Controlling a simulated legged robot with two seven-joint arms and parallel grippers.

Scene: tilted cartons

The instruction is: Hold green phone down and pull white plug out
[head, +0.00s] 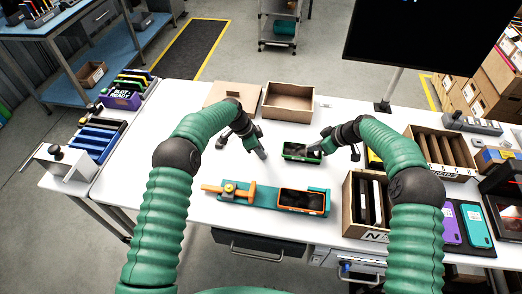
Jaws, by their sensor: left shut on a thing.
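The green phone (300,152) lies on the white table in the middle, dark on top with a green edge. My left gripper (262,154) is just left of the phone, low over the table and apart from its body. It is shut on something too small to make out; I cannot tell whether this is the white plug. My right gripper (318,150) is at the phone's right end and hides part of it; whether it is touching is unclear. Its fingers are too small to tell open from shut. I cannot make out the white plug clearly.
An open carton (290,101) stands behind the phone. A divided box (357,225) stands at the right. Purple and teal phones (476,226) lie at far right.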

